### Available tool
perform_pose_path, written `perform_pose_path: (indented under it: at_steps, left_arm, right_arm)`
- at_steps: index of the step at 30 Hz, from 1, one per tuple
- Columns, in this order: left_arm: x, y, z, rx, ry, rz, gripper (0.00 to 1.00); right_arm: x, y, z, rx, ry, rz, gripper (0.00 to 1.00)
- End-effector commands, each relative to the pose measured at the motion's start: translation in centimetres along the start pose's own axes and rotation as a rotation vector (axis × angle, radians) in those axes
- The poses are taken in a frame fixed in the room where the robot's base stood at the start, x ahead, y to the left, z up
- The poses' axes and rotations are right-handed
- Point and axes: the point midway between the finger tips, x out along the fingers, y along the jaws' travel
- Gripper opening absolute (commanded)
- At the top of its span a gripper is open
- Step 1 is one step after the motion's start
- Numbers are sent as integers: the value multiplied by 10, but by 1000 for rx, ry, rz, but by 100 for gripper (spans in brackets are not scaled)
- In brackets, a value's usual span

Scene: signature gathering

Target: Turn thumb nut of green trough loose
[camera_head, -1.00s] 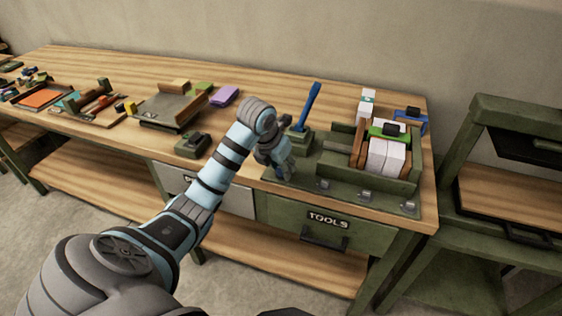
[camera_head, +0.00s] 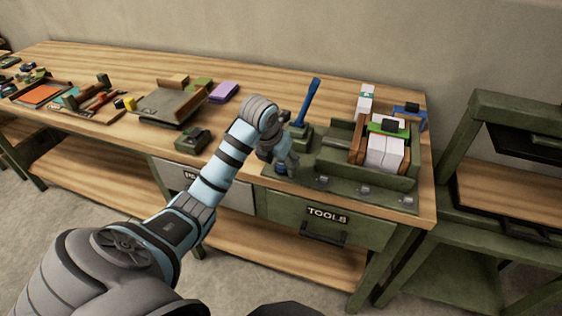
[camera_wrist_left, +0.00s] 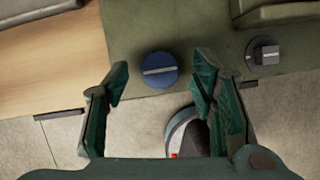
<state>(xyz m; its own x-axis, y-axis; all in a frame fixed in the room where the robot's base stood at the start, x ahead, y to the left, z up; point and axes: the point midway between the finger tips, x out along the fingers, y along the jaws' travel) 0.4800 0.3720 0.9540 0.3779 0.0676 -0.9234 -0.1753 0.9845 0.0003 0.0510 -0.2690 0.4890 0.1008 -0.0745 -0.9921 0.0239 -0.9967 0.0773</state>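The green trough (camera_head: 335,166) stands at the right end of the bench, with white paper blocks (camera_head: 385,153) in its wooden-sided bay. A round blue thumb nut (camera_wrist_left: 159,69) with a pale bar across it sits near the edge of the green base in the left wrist view. It shows small and partly covered in the head view (camera_head: 281,169). My left gripper (camera_wrist_left: 160,78) is open and empty, with one finger on each side of the nut in the picture. The fingers appear apart from it; the height gap is hard to tell. My right gripper is out of view.
A dark knob (camera_wrist_left: 264,53) sits right of the nut. Grey clips (camera_head: 364,190) line the trough's front edge. A blue lever (camera_head: 308,103) rises behind my gripper. A dark green block (camera_head: 192,140) and a grey tray (camera_head: 168,107) stand left.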

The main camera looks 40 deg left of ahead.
Motion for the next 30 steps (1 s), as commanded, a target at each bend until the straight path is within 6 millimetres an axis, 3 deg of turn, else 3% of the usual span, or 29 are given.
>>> perform_pose_path:
  at_steps: [5, 9, 15, 19, 24, 30]
  left_arm:
    - [-6, 0, 0, 0, 0, -1, 51]
    - [-33, 1, 0, 1, -5, 3, 51]
    - [-56, 2, -64, 7, 2, 9, 51]
    - [-68, 2, -94, 7, 3, 7, 51]
    - [-76, 0, -110, 3, 1, 3, 51]
    - [-76, 0, -111, 0, 1, -1, 51]
  right_arm:
    - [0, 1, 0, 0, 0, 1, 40]
    - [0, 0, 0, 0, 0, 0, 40]
    - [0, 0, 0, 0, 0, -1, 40]
    - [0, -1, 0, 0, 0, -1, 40]
    - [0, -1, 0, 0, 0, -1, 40]
    - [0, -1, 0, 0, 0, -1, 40]
